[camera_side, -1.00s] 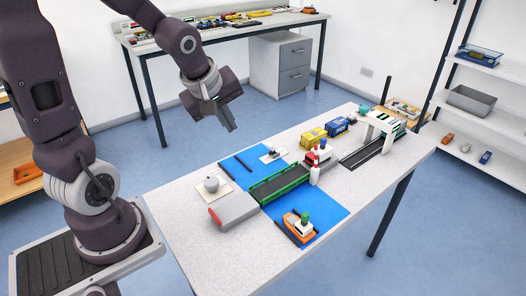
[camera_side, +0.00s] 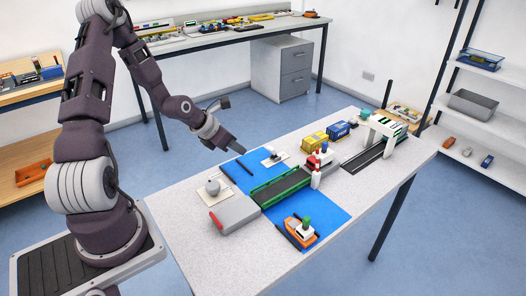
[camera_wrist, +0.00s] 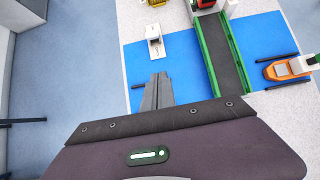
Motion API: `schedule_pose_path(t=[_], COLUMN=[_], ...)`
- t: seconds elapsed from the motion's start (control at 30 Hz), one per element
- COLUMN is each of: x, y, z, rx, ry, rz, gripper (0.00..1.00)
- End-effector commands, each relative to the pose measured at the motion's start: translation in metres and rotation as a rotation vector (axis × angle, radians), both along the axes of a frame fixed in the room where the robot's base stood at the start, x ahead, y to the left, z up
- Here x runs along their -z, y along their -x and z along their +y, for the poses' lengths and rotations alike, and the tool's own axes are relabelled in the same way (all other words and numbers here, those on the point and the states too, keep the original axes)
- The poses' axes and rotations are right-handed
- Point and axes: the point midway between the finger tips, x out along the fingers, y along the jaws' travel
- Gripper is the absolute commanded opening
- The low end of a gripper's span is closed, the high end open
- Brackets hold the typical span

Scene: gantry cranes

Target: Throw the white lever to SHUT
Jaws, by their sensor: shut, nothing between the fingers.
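A small white plate (camera_side: 281,160) with a small white and dark fitting (camera_side: 273,154), which looks like the white lever, lies on the blue mat's far edge beside the green-edged bridge. The plate with its white lever (camera_wrist: 153,35) also shows at the top of the wrist view. The lever's exact position and any lettering are too small to read. My gripper (camera_side: 240,149) is shut and empty, above the blue area and left of the lever plate, apart from it. In the wrist view my fingertips (camera_wrist: 157,80) point towards the plate with a gap between.
A green-edged bridge (camera_side: 279,187) crosses the blue mat (camera_side: 330,204). Red and white posts (camera_side: 316,178) stand at its far end. A round knob on a plate (camera_side: 213,187), a grey ramp block (camera_side: 237,213), an orange boat (camera_side: 300,230) and a white gantry (camera_side: 383,124) share the table.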

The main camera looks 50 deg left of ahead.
Motion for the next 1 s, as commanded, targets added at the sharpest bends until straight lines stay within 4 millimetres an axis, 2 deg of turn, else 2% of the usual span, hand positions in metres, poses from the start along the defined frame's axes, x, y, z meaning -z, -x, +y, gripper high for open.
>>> schedule_pose_path(t=[0.43, 0.6, 0.7, 1.0], x=[0.074, 0.06, 0.057, 0.055], y=[-0.058, -0.083, -0.09, -0.094], z=[-0.001, 0.0, 0.0, 0.0], rx=[0.002, 0.002, 0.001, 0.0], ry=[0.001, -0.003, -0.002, 0.0], rz=[0.003, 0.001, 0.002, 0.003], gripper=[0.0, 0.0, 0.0, 0.0])
